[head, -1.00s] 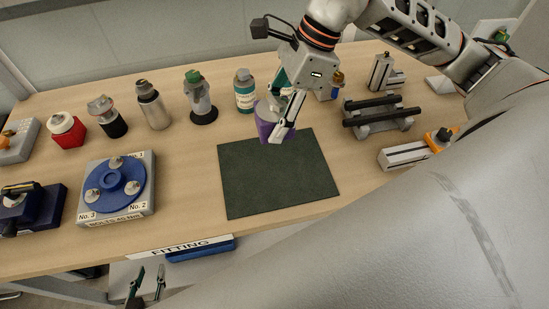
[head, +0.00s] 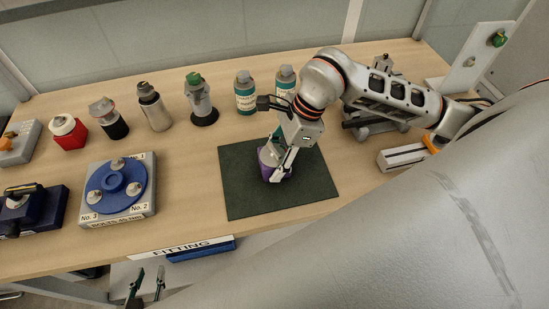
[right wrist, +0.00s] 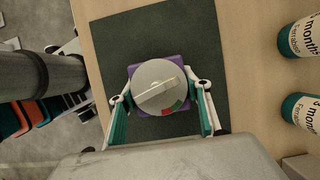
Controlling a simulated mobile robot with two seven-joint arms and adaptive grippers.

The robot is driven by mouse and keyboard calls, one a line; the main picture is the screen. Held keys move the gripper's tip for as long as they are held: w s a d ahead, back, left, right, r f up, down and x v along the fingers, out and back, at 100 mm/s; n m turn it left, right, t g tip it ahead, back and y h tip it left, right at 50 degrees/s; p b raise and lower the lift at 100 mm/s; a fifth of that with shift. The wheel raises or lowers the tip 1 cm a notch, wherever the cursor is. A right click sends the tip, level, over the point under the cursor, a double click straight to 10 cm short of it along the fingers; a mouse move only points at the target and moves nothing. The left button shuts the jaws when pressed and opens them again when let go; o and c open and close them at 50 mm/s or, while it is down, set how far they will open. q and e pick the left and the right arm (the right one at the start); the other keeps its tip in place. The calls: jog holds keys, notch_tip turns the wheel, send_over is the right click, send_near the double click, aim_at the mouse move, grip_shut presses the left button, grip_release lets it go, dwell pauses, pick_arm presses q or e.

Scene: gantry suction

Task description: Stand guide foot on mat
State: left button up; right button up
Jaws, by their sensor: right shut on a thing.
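The guide foot (head: 266,163) is a purple block; in the right wrist view its round grey top (right wrist: 160,87) has a raised bar and a small red and green mark. My right gripper (head: 278,169) is shut on it, one finger on each side (right wrist: 161,112). The foot looks upright over the middle of the dark green mat (head: 240,200). I cannot tell whether its underside touches the mat, as the gripper hides part of it. My left gripper (head: 147,285) shows at the bottom of the head view, below the table edge, fingers apart and empty.
Two teal-labelled bottles (head: 245,95) and a green-topped device (head: 200,100) stand behind the mat. A blue round fixture (head: 121,186) is to the left. A grey rail fixture (head: 402,157) is to the right. The mat around the foot is clear.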

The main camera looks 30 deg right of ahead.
jog(key=shift+f, duration=0.15)
jog(key=shift+f, duration=0.1)
jog(key=o, duration=1.6)
jog(key=shift+r, duration=0.2)
jog(key=b+v, duration=0.1)
jog(key=v, duration=1.1)
jog(key=shift+d+f, duration=0.1)
